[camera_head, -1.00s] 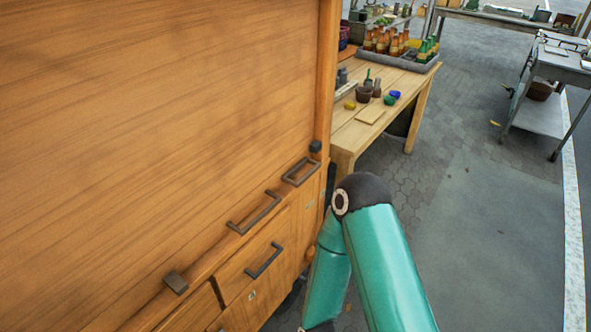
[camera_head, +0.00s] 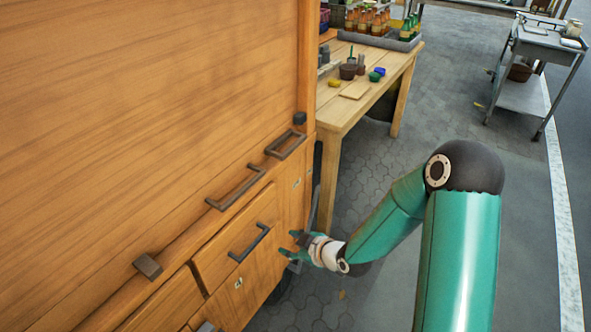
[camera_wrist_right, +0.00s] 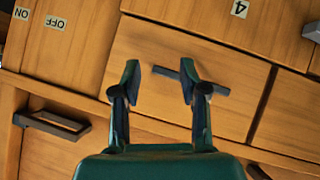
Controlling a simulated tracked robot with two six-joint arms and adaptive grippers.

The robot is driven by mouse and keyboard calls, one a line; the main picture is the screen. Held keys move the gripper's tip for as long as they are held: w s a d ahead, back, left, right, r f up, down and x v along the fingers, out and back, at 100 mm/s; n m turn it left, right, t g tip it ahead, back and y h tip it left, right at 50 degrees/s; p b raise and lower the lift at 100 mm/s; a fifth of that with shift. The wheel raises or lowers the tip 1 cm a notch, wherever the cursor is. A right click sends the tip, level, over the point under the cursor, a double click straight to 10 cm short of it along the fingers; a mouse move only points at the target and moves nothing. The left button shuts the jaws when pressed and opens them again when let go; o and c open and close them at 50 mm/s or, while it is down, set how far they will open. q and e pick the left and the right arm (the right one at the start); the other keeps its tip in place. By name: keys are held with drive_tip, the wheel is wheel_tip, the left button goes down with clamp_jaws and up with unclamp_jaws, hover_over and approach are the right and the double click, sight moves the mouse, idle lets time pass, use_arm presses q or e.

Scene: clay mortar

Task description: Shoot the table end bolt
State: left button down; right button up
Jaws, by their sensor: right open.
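A large wooden cabinet (camera_head: 150,130) fills the left of the head view. Dark square blocks sit along its ledge: one (camera_head: 300,118) at the far end by the table, another (camera_head: 148,266) nearer. I cannot tell which fitting is the bolt. My right gripper (camera_head: 291,244) is open and empty, fingers towards the cabinet's lower front near its table end. In the right wrist view its fingers (camera_wrist_right: 160,72) stand apart in front of a wooden panel with a dark bar (camera_wrist_right: 190,78) behind the right finger. Contact cannot be told. My left gripper is not in view.
Dark bar handles (camera_head: 249,243) stick out from the cabinet front. ON and OFF labels (camera_wrist_right: 57,22) show in the wrist view. A wooden table (camera_head: 345,112) with bottles and pots stands beyond the cabinet. A metal cart (camera_head: 545,45) is at far right. Paving between is open.

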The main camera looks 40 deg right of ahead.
drive_tip(key=w+d+r+n+t+h+b, duration=0.2)
drive_tip(key=d+r+n+t+b, duration=0.3)
drive_tip(key=d+r, duration=0.35)
drive_tip(key=n+t+b, duration=0.1)
drive_tip(key=n+t, duration=0.1)
drive_tip(key=n, duration=0.5)
approach(295, 149)
use_arm(q)
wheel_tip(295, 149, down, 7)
drive_tip(key=p, duration=0.1)
use_arm(e)
drive_tip(key=shift+m, duration=0.3)
drive_tip(key=w, duration=0.9)
drive_tip(key=shift+w+d+f, duration=0.1)
drive_tip(key=shift+w+f, duration=0.05)
drive_tip(key=shift+w, duration=0.1)
drive_tip(key=shift+c, duration=0.3)
clamp_jaws()
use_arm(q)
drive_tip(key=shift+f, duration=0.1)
